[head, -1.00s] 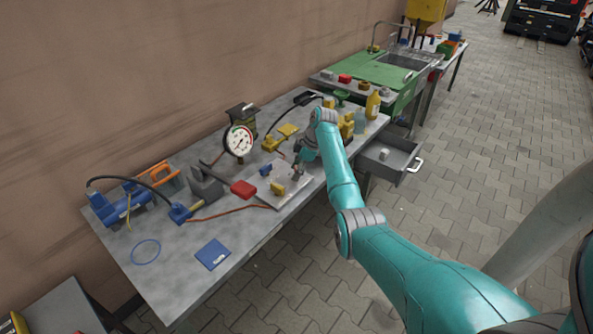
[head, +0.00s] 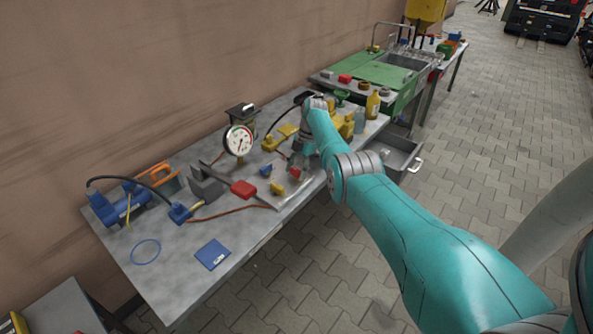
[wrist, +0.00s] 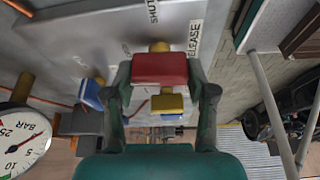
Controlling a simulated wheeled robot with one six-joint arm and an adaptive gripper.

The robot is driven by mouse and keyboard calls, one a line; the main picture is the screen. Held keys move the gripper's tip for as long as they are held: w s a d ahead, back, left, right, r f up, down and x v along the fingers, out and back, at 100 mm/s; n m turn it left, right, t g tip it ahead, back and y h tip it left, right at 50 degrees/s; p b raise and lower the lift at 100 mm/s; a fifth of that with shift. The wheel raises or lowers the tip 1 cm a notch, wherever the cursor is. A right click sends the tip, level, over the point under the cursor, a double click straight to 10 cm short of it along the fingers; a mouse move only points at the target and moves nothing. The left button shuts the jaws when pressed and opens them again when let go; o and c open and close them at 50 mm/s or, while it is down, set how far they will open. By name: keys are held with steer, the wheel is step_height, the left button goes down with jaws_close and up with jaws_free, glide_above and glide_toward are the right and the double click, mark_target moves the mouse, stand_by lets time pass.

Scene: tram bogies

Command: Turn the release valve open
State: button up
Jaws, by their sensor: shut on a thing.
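The release valve has a red block handle (wrist: 160,69) on a brass stem, beside the printed word RELEASE in the wrist view. It stands on a pale metal panel (wrist: 85,38), and another label near the top edge reads SHUT. My gripper (wrist: 164,80) has one finger at each end of the red handle and is shut on it. In the head view the red handle (head: 295,172) shows just below my gripper (head: 298,167), partly covered by it. A yellow handle (wrist: 167,103) and a blue handle (wrist: 91,94) are on the same panel, apart from the fingers.
A round pressure gauge (head: 239,140) stands behind the panel. A red-handled lever (head: 243,189) lies close to its left. A blue hand-pump unit (head: 120,204) is at the bench's left. An open drawer (head: 398,154) juts out to the right.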

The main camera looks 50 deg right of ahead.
mark_target(297, 169)
steer(key=shift+n, duration=0.5)
stand_by(0.4)
steer(key=o, duration=1.2)
steer(key=shift+c, duration=0.2)
steer(key=shift+r, duration=0.15)
step_height(297, 169, up, 10)
steer(key=shift+f, duration=0.15)
